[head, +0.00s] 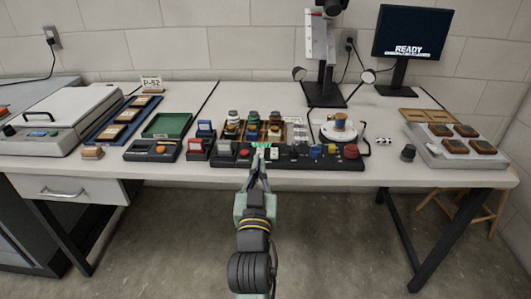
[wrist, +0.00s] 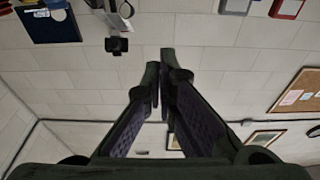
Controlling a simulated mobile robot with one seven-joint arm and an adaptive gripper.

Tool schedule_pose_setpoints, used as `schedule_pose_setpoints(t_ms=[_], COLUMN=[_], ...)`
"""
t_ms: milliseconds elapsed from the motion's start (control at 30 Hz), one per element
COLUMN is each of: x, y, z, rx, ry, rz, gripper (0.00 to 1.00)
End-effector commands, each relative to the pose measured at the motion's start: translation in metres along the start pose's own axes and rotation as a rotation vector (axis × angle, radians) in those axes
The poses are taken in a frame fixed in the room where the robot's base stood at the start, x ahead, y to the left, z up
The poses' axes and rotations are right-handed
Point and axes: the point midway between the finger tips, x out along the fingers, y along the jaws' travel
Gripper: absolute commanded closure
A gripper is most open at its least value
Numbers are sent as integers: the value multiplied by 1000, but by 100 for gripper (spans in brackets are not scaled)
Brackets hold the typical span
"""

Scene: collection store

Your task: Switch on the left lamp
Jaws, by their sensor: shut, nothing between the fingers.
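The left lamp's face looks dull grey; I cannot tell whether either is lit. A long black control panel (head: 335,163) with coloured knobs and buttons runs along the front bench edge. My gripper (head: 258,154) is at the panel's front, left of its middle, fingers together and empty. Whether it touches the panel is unclear. The wrist view shows the closed fingers (wrist: 162,65) but neither panel nor lamps clearly.
Stamps and a black box (head: 152,150) stand left of the panel. Coloured jars (head: 252,122) stand behind it, with a round white scale (head: 339,133) to their right. A monitor (head: 411,35) reads READY. A grey tray (head: 460,151) holds brown blocks at right.

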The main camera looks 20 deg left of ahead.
Motion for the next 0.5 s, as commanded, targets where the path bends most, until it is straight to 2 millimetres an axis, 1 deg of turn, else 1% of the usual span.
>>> schedule_pose_setpoints(t_ms=[167,267,367,500], x=[2,10,25,54], y=[-1,-1,-1,-1], z=[-1,-3,-5,-6], rx=[0,-1,-2,-2], ry=[2,4,5,5], rz=[-1,-1,-1,-2], gripper=[100,100,100,100])
